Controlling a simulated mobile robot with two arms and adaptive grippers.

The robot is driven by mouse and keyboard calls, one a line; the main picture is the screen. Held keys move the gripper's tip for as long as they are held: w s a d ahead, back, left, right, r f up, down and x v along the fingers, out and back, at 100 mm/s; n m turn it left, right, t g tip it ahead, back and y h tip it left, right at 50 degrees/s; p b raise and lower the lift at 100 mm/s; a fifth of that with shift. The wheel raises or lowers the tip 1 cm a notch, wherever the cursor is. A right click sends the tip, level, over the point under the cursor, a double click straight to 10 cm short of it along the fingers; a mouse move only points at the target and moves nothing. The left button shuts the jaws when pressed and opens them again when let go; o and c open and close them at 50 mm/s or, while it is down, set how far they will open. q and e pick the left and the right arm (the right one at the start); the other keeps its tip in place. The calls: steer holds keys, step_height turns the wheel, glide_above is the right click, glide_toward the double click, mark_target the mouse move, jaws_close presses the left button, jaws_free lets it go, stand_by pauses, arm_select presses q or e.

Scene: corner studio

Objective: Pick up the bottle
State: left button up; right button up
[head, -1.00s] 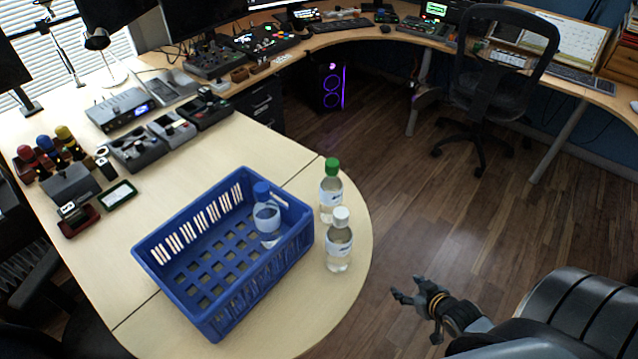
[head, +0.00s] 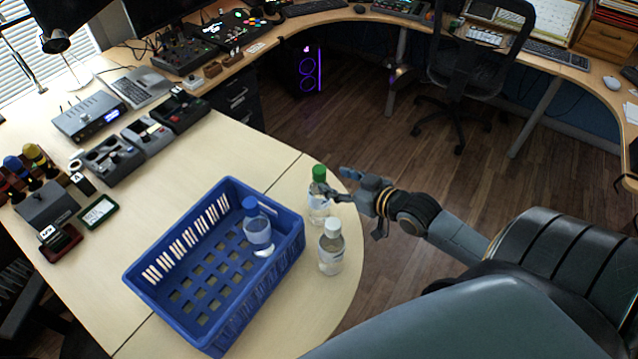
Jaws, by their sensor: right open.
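Three clear bottles with pale labels show in the head view. The green-capped bottle (head: 318,204) stands upright on the table near its rounded right edge. The white-capped bottle (head: 331,253) stands upright just in front of it. The blue-capped bottle (head: 257,233) stands inside the blue crate (head: 180,311). My right gripper (head: 342,182) is open at the right side of the green-capped bottle, near its cap and upper body. Its fingers partly overlap that bottle's edge, and I cannot tell whether they touch it. My left gripper is not in view.
The crate fills much of the front table (head: 330,313). Consoles and small devices line the table's left and back. An office chair (head: 478,62) stands on the wooden floor behind my right arm.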

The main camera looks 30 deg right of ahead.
mark_target(324, 176)
steer(key=shift+x, duration=0.85)
steer(key=shift+w+a, duration=0.1)
steer(key=shift+w, duration=0.25)
steer(key=p+x, duration=0.1)
steer(key=x, duration=0.2)
steer(key=shift+w+f, duration=0.1)
steer(key=shift+w, duration=0.05)
steer(key=shift+w+a+f, duration=0.15)
steer(key=shift+w+f, duration=0.2)
steer(key=shift+w, duration=0.1)
jaws_close()
steer(key=shift+r, duration=0.2)
